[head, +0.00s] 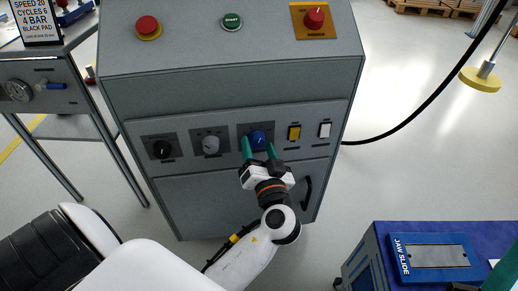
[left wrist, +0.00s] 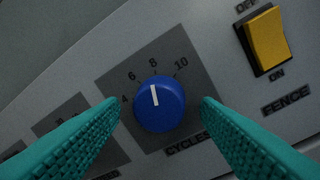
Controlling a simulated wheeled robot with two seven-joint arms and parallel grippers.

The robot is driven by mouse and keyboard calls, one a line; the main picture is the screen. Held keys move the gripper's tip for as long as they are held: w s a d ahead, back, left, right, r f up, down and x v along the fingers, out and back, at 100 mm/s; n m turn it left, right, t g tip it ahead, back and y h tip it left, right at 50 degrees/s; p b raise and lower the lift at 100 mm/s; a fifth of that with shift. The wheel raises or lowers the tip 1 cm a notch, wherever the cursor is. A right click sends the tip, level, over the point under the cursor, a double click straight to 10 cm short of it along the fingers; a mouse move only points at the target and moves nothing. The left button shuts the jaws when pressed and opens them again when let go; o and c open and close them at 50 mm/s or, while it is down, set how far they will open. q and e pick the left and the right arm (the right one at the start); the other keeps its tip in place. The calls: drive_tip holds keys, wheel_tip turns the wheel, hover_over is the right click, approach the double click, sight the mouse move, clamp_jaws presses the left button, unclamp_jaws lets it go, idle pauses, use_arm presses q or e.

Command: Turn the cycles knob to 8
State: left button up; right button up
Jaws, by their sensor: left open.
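The blue cycles knob (head: 258,139) is on the front panel of the grey machine. In the left wrist view the knob (left wrist: 160,104) has a white mark pointing up and slightly left, at about the 8 on its dial. My left gripper (head: 259,148) is open, with one teal finger on each side of the knob. In the left wrist view gaps show between both fingers and the knob. Only a teal tip of what looks like my right gripper (head: 504,273) shows at the lower right edge.
A black knob (head: 162,149) and a grey knob (head: 211,145) sit left of the blue one. A yellow switch (head: 294,132) and a white switch (head: 325,130) sit right of it. A placard (head: 36,20) stands at the upper left.

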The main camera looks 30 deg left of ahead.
use_arm(q)
drive_tip(key=p+v, duration=0.1)
drive_tip(key=v, duration=1.1)
use_arm(e)
drive_tip(key=w+g, duration=0.1)
drive_tip(key=w+f, duration=0.1)
drive_tip(key=w+g, duration=0.1)
drive_tip(key=shift+w+a+f+g+h, duration=0.2)
drive_tip(key=shift+a+f+g+h, duration=0.1)
drive_tip(key=shift+f+h, duration=0.1)
